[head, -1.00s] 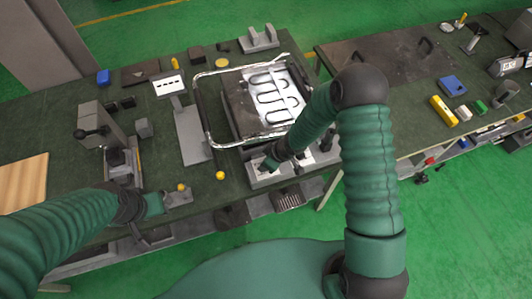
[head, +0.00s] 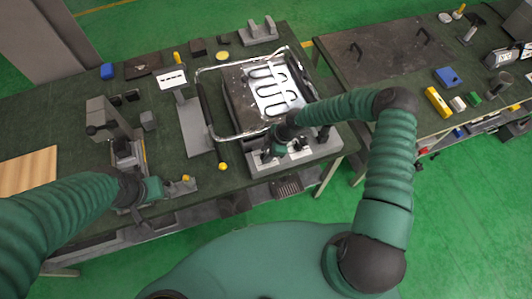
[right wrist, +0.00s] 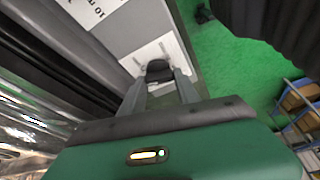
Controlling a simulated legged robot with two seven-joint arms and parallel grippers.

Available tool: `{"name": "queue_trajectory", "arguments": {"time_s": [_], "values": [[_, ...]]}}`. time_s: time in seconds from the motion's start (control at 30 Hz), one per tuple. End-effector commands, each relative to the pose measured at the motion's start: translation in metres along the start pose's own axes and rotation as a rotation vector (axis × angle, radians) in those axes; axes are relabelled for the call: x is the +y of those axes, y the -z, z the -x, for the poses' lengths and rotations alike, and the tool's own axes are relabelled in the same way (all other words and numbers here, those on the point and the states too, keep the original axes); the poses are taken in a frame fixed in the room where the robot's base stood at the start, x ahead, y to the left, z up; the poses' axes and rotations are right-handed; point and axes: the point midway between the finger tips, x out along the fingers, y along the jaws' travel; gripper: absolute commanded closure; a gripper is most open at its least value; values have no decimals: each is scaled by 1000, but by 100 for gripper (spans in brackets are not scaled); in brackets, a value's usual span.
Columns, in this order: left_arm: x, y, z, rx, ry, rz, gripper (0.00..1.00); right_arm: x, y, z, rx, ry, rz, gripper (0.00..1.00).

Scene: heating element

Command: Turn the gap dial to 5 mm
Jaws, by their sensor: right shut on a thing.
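A grey control box (head: 262,172) with white label plates stands at the front edge of the bench, before the heating unit. My right gripper (head: 270,154) is down at the left part of this box. In the right wrist view my right gripper (right wrist: 160,84) is shut on a black dial knob (right wrist: 158,68), which sits on a white scale plate (right wrist: 147,55). The dial's pointer and setting cannot be read. A second white label (right wrist: 92,10) shows part of a "10 m" marking. My left gripper (head: 152,190) is low over the bench's front left; its fingers are unclear.
The heating unit (head: 238,108) with its metal frame and coiled element stands behind the box. A grey stand with a white sign (head: 172,79) is left of it. A grey upright fixture (head: 105,115) stands near my left arm. A second bench (head: 375,60) is at right.

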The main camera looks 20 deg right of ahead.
Motion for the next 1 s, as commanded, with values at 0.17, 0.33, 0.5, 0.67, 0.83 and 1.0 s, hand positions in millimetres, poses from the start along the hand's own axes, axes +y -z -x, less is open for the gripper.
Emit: {"name": "queue_trajectory", "arguments": {"time_s": [0.17, 0.33, 0.5, 0.67, 0.83, 1.0], "values": [[0, 0, -1, 0, 0, 0, 64, 3, -2, 1, -3, -2, 8, 100], [0, 0, -1, 0, 0, 0, 64, 3, -2, 1, -3, -2, 8, 100], [0, 0, -1, 0, 0, 0, 64, 3, -2, 1, -4, -2, 8, 51], [0, 0, 0, 0, 0, 0, 64, 2, -1, 1, -3, 0, 8, 40], [0, 0, -1, 0, 0, 0, 64, 1, -1, 0, -2, 1, 8, 40], [0, -1, -4, 0, 0, 0, 64, 2, -2, 11, -1, -1, 7, 40]]}}
